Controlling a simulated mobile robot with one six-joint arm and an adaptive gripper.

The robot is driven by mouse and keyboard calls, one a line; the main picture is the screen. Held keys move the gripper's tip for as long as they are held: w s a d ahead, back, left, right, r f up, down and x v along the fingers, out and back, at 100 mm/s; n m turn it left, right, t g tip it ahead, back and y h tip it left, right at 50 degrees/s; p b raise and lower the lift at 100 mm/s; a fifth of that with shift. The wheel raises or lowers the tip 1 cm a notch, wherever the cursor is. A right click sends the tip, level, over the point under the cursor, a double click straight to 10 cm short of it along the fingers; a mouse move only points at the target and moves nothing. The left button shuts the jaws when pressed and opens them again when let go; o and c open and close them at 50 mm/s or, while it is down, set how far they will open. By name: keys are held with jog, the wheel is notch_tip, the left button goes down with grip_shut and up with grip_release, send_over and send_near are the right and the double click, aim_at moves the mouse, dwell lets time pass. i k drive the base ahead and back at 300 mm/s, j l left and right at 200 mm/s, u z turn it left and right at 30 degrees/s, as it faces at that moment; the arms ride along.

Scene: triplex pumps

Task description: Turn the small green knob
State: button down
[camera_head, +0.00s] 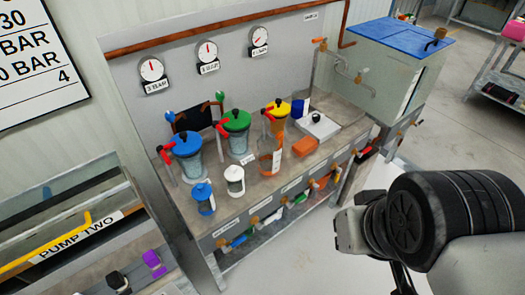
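Small green parts show in several places in the head view. A small green round knob (220,96) stands on an orange-brown stem behind the green-lidded pot (237,121). A small green handle (300,197) also shows among the coloured valve handles along the bench front. I cannot tell which one the task names. My arm fills the lower right, apart from the bench. My gripper's fingertips are not recognisable in this view.
Three gauges hang behind. A blue-topped tank (400,36) stands right. A "PUMP TWO" unit (90,236) is left. Floor before the bench is clear.

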aim_at(220, 96)
jog(key=i+j, duration=0.1)
jog(key=i, duration=0.45)
jog(key=i+j, duration=0.1)
jog(key=i, duration=0.5)
